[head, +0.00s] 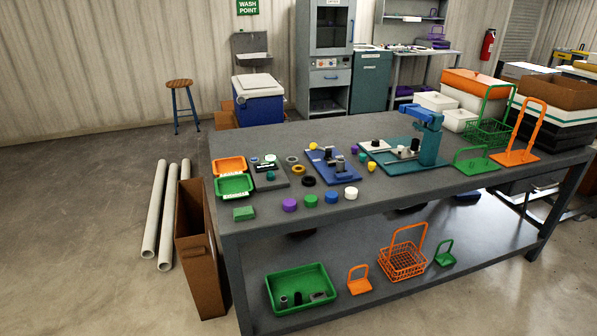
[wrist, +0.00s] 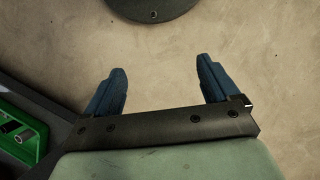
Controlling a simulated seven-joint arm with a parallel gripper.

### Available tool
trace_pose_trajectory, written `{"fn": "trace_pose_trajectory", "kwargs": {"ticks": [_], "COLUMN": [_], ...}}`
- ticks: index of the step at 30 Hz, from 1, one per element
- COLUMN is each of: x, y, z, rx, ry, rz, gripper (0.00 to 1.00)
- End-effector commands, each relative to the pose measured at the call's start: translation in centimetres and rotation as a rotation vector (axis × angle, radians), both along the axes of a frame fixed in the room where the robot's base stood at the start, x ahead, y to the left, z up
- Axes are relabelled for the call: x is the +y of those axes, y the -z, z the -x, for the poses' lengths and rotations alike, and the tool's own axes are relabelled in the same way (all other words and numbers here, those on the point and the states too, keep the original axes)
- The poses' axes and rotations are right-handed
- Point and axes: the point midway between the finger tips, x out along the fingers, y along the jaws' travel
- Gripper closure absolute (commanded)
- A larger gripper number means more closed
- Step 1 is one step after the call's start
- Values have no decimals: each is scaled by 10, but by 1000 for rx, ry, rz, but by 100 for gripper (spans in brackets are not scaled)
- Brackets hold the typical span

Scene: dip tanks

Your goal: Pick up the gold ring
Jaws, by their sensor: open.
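The gold ring (head: 299,170) lies flat on the grey table top, left of the blue fixture plate, between a tan-grey ring (head: 292,159) and a black ring (head: 308,181). It does not show in the wrist view. My gripper (wrist: 160,84) shows in the wrist view with its two blue fingers wide apart and nothing between them, over bare floor. My gripper is not visible in the head view.
On the grey table (head: 400,196), purple, green, blue and white round pieces (head: 289,205) stand in front of the rings. A blue fixture plate (head: 345,176) is to their right. A green tray (head: 302,289) sits on the lower shelf; it also shows in the wrist view (wrist: 38,130).

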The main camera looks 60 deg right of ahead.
Motion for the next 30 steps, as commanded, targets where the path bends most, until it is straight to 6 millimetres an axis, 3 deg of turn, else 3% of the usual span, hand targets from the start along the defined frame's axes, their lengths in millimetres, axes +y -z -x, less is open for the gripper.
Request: {"fn": "trace_pose_trajectory", "kwargs": {"ticks": [1, 3, 14, 23, 30], "x": [-10, -22, -101, -187, -264], "y": [-2, -8, -59, -127, -198], "z": [-25, -51, -179, -269, -328], "rx": [-29, -64, -241, -386, -503], "ry": [26, 62, 245, 405, 534], "rz": [12, 28, 119, 197, 262], "gripper": [12, 12, 12, 12, 12]}}
